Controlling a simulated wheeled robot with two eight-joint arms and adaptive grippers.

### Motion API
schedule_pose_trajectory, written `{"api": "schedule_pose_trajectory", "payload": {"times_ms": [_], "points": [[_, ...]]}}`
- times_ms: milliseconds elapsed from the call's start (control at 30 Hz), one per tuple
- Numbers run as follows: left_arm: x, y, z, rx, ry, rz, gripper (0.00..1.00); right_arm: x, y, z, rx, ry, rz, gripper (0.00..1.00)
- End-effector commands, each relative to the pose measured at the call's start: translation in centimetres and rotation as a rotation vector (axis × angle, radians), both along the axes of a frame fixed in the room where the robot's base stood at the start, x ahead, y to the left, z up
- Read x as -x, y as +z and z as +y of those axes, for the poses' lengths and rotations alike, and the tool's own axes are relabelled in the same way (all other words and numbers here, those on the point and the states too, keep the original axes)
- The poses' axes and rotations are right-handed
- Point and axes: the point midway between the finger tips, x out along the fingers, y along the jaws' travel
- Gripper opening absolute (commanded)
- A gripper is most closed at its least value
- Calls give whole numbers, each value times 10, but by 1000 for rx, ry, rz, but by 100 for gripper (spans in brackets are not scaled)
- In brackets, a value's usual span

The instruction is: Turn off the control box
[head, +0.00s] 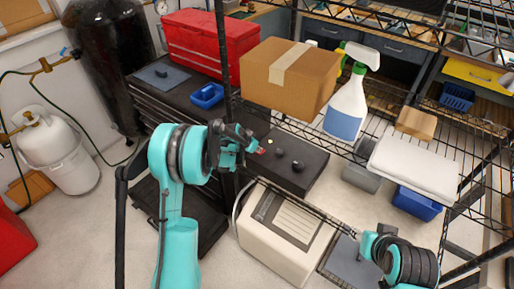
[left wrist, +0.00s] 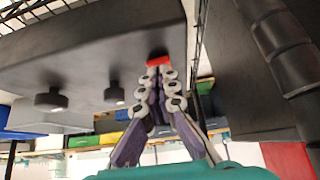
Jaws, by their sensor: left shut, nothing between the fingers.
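The control box (head: 312,155) is a black box on the wire shelf in the middle of the head view. It has dark round knobs (head: 298,165) on its face and a small red switch (head: 262,151) at its left end. In the left wrist view the box (left wrist: 95,50) fills the upper left, with two knobs (left wrist: 50,100) and the red switch (left wrist: 158,61). My left gripper (head: 254,149) is shut and empty, its fingertips right at the red switch. Whether they touch it I cannot tell. My right gripper is not in view.
A cardboard box (head: 285,80) and a spray bottle (head: 347,105) stand behind the control box. A black shelf post (head: 223,50) rises close to my left gripper. A cream machine (head: 280,225) stands below. My right arm (head: 405,262) is at the lower right.

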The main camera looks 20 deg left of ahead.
Motion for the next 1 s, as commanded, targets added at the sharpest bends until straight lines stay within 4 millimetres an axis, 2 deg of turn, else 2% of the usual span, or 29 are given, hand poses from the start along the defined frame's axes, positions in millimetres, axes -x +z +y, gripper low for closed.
{"api": "schedule_pose_trajectory", "payload": {"times_ms": [200,367,1000], "points": [[0,-1,0,0,0,0,0,0,-1,0,0,0,0,40],[4,-15,2,0,0,0,0,0,-14,0,0,0,0,40],[4,6,2,0,0,0,0,0,0,0,0,0,0,40]]}}
